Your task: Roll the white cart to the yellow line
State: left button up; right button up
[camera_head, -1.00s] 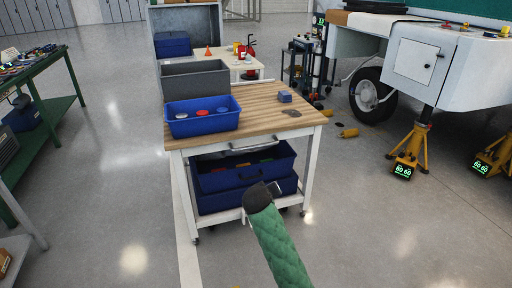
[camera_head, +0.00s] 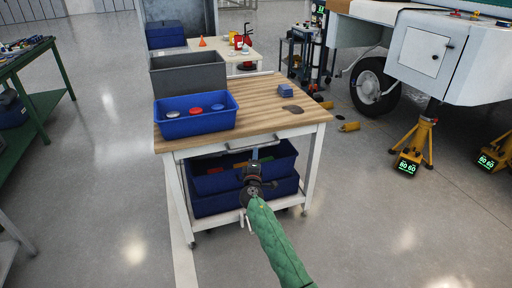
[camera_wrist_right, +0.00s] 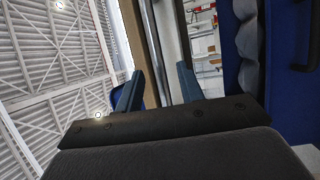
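The white cart (camera_head: 312,170) has a wooden top (camera_head: 262,103) and stands in the middle of the head view. Its metal handle (camera_head: 252,143) runs along the near edge. My right gripper (camera_head: 255,154) is just below the handle, in front of the lower shelf. In the right wrist view my right gripper (camera_wrist_right: 160,72) has its two fingers apart, with a pale metal bar (camera_wrist_right: 168,45), likely the handle, showing between or beyond them. I cannot tell whether they touch it. My left gripper is not in view. No yellow line shows; a pale stripe (camera_head: 183,262) lies on the floor.
A blue bin (camera_head: 196,126) with several discs, a grey bin (camera_head: 188,77) and a small blue block (camera_head: 286,91) are on the cart. Blue bins (camera_head: 212,204) fill its shelf. A green bench (camera_head: 62,85) stands left, yellow jacks (camera_head: 412,150) right. Floor at left is clear.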

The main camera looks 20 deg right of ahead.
jog(key=shift+x, duration=3)
jog(key=shift+r, duration=0.15)
grip_shut()
